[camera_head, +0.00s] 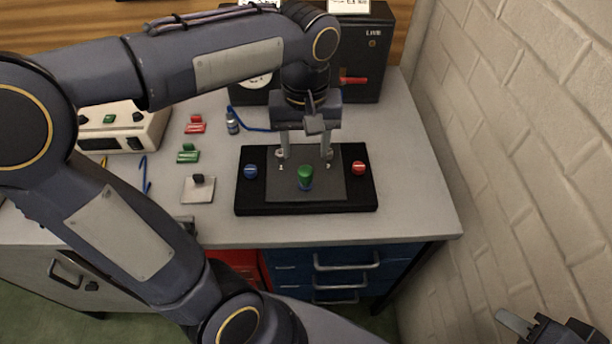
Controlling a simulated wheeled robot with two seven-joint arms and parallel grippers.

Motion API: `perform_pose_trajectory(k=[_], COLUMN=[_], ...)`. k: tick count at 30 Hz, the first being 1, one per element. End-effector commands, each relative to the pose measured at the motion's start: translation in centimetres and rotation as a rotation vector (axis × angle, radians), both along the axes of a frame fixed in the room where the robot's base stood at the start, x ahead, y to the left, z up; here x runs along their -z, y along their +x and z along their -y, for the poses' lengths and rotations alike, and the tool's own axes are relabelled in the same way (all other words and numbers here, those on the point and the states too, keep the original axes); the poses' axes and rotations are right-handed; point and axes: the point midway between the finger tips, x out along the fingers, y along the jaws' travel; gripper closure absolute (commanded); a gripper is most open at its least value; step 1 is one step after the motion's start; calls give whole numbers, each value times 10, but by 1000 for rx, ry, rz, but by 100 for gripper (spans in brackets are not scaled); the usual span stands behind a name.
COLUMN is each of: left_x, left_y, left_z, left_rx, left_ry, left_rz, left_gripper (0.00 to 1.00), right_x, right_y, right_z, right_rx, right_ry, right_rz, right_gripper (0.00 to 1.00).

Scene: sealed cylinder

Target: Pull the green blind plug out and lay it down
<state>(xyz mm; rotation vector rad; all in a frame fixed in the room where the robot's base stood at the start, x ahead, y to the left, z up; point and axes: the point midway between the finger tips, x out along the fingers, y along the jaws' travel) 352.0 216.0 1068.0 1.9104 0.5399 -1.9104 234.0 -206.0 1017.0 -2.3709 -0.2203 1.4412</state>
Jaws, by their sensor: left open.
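The green blind plug (305,172) stands upright on the grey plate in the middle of a black base (308,208), with a blue part showing below its green top. My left gripper (305,160) is open above the base, pointing down. Its two fingers are spread left and right, with the plug showing between and slightly in front of them in the head view. The fingers do not appear to touch the plug. My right gripper (540,328) is partly in view at the bottom right corner, away from the table; its jaws are not clearly shown.
A blue knob (250,171) and a red knob (359,168) flank the plate. Left of the base are a small plate with a black knob (198,190), a green item (188,153) and a red item (195,124). A black box (362,60) stands behind. Bare table (415,190) lies right.

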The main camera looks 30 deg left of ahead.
Motion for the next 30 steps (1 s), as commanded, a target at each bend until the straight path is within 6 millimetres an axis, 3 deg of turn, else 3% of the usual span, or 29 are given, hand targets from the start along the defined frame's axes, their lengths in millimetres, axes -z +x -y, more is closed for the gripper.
perform_pose_trajectory(k=[9,15,30], left_x=[49,72,80], left_y=[-1,0,0], left_z=[0,0,0], left_rx=[0,0,0], left_ry=[-1,-1,0], left_rz=[-1,-1,0], left_gripper=[49,49,49], right_x=[46,61,64], right_y=[0,0,0], right_z=[0,0,0], right_rx=[0,0,0], right_ry=[0,0,0], right_rz=[0,0,0], right_gripper=[64,64,64])
